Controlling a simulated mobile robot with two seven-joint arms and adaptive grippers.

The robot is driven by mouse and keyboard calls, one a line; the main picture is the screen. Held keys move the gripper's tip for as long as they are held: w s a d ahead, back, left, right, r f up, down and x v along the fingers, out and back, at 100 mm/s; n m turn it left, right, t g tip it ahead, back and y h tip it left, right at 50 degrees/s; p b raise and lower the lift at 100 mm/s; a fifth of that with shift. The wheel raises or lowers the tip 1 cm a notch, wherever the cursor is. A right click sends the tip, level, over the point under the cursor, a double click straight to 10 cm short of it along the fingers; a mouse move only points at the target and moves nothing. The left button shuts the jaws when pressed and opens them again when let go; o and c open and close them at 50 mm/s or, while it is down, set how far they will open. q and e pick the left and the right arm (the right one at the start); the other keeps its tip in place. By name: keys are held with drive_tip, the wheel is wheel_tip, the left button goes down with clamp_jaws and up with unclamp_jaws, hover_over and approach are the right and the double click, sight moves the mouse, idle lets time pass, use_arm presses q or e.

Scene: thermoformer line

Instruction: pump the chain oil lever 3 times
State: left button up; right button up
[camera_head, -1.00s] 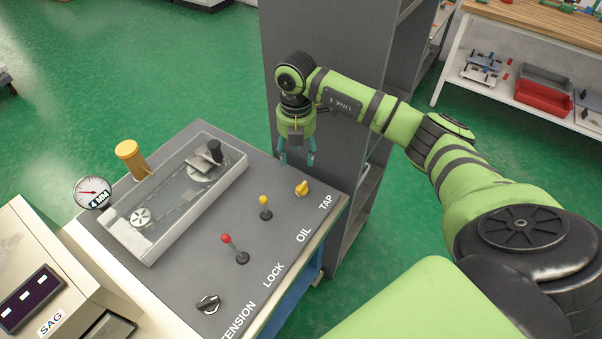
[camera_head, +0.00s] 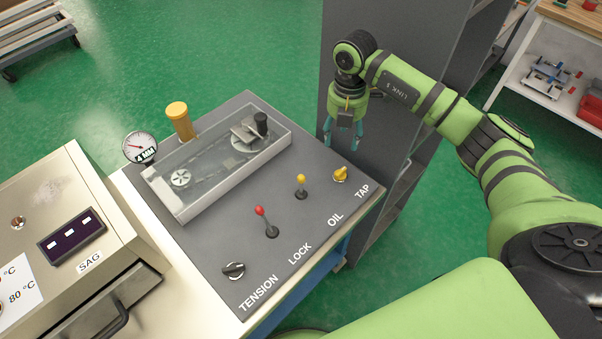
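The chain oil lever (camera_head: 301,187) has a yellow knob on a short dark stem and stands upright behind the OIL label on the grey panel (camera_head: 215,250). My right gripper (camera_head: 342,140) points down beyond the panel's far right edge, above and behind the yellow tap knob. Its teal fingers are apart with nothing between them. It does not touch the oil lever. My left gripper is not in view.
A red-knobbed lock lever (camera_head: 266,221), a black tension knob (camera_head: 233,270) and the yellow tap knob (camera_head: 341,174) share the panel. A clear-covered chain box (camera_head: 225,170), gauge (camera_head: 139,147) and yellow cylinder (camera_head: 180,120) stand behind. A grey cabinet (camera_head: 400,120) rises close behind my gripper.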

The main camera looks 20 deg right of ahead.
clamp_jaws()
idle(1.1)
